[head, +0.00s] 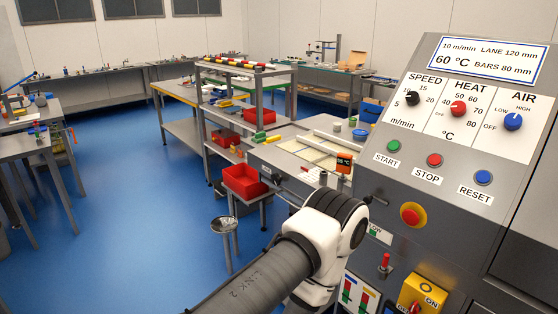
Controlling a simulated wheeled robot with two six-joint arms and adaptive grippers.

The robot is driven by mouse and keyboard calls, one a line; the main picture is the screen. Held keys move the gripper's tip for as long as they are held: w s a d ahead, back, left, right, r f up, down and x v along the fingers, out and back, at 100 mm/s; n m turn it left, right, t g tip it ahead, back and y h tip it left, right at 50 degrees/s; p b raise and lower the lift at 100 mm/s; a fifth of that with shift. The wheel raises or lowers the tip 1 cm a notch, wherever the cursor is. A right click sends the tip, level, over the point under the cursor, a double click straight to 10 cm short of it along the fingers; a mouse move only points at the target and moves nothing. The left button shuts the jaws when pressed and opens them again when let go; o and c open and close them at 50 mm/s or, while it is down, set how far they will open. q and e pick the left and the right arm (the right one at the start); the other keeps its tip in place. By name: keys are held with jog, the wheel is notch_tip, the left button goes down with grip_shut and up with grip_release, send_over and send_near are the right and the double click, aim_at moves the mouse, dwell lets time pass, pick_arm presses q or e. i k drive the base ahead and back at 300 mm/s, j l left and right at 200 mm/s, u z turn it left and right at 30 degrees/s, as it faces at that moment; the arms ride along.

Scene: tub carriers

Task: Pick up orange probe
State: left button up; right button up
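A small orange-red device with a dark readout (344,162) stands at the near right of the metal bench, beside the control panel. I cannot tell whether anything is held.
A large grey control panel (407,182) with knobs and buttons fills the right side. The metal bench (272,151) carries pale trays. A red bin (243,182) sits on a low stand left of it. Open blue floor (130,230) lies to the left.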

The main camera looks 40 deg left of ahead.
aim_at(344, 162)
jog(key=u, duration=1)
